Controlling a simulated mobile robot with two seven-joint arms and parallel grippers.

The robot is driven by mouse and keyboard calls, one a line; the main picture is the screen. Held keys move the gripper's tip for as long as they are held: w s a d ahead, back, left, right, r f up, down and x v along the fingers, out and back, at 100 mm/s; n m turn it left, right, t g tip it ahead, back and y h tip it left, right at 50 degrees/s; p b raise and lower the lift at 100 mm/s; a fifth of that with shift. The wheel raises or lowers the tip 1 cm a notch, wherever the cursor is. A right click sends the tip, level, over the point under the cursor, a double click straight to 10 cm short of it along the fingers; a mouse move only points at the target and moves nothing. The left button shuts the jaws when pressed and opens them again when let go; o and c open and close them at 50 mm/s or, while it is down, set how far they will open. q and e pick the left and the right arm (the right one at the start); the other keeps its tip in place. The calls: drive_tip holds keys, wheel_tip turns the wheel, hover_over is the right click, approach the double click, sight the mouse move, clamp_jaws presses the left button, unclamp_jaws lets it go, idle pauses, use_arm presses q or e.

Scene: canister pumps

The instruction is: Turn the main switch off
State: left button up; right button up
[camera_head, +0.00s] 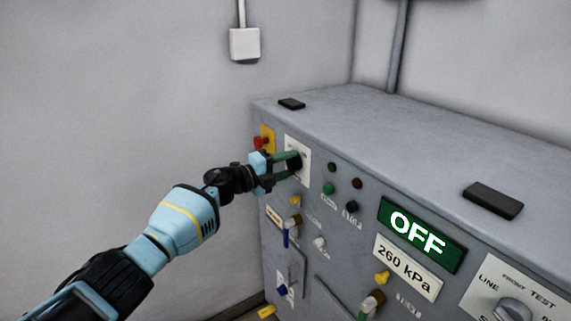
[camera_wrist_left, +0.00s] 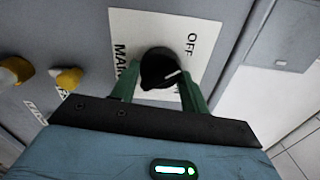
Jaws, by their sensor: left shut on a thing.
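The main switch is a black round knob (camera_wrist_left: 157,68) on a white plate (camera_head: 303,143) at the left end of the grey panel's front. In the left wrist view the plate reads OFF and MAIN, with other lettering partly covered. A white mark on the knob points right and slightly up in that view; I cannot tell which position it is in. My left gripper (camera_head: 293,162) has its green fingers on either side of the knob and is shut on it. The fingers hide part of the knob in the head view. My right gripper is not in view.
A red knob on a yellow plate (camera_head: 267,140) sits just left of the switch. Green and black buttons (camera_head: 352,210), valve handles and a green OFF display (camera_head: 421,235) lie to the right and below. The panel's top (camera_head: 400,145) holds two dark blocks.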

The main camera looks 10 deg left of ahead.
use_arm(q)
drive_tip(key=shift+r+n, duration=0.1)
drive_tip(key=shift+n, duration=0.4)
idle(0.3)
drive_tip(key=o, duration=1)
drive_tip(key=shift+s+a, duration=0.1)
